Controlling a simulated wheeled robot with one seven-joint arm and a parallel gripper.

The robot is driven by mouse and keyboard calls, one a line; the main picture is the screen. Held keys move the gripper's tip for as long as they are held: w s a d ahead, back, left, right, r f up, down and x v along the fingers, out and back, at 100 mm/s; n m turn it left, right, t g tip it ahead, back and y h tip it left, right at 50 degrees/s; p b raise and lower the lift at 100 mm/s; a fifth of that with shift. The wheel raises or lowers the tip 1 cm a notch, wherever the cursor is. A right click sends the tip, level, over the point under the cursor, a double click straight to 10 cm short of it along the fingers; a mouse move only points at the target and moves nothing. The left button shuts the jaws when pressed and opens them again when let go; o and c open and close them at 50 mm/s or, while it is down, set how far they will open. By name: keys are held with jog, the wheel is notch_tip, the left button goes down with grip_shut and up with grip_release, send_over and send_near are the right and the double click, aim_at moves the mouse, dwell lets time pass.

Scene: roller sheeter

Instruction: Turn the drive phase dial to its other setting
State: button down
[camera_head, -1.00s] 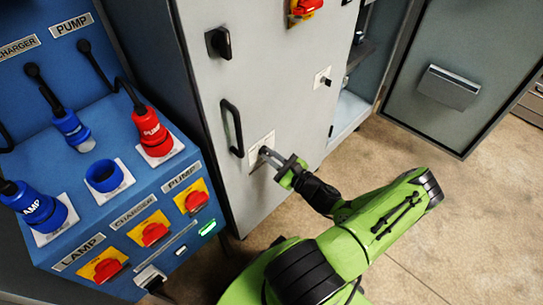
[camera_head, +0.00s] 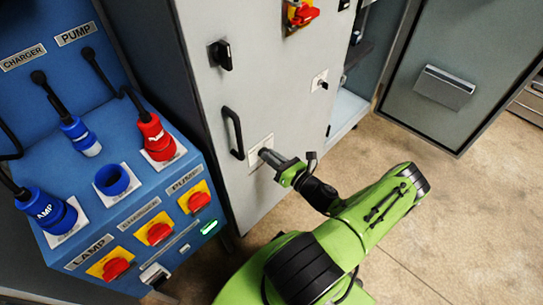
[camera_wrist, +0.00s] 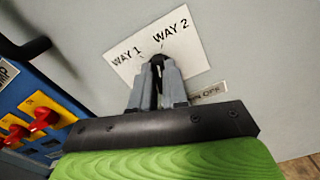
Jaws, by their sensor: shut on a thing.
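The drive phase dial (camera_wrist: 157,60) is a small black knob on a white plate (camera_wrist: 128,48) marked WAY 1 and WAY 2, seen in the wrist view. My gripper (camera_wrist: 158,78) is shut on the dial, its two grey fingers on either side of it. The knob's top shows between the fingertips, near the middle between the two labels. In the head view my gripper (camera_head: 265,154) reaches the plate on the grey cabinet door (camera_head: 210,120); the dial itself is hidden there by the fingers.
A black door handle (camera_head: 232,132) stands close left of my gripper. A black rotary switch (camera_head: 220,54) and a small key-like switch (camera_head: 320,82) are higher on the door. A blue socket panel (camera_head: 75,240) with red switches stands at left. Floor at right is clear.

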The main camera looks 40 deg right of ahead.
jog(key=shift+d+m, duration=0.1)
jog(key=shift+m, duration=1)
jog(key=c, duration=1.1)
grip_release()
jog(key=shift+c, duration=0.2)
jog(key=shift+s, duration=0.1)
jog(key=s+p, duration=0.2)
jog(key=s, duration=1.3)
jog(key=shift+s+d, duration=0.2)
jog(key=shift+s, duration=0.1)
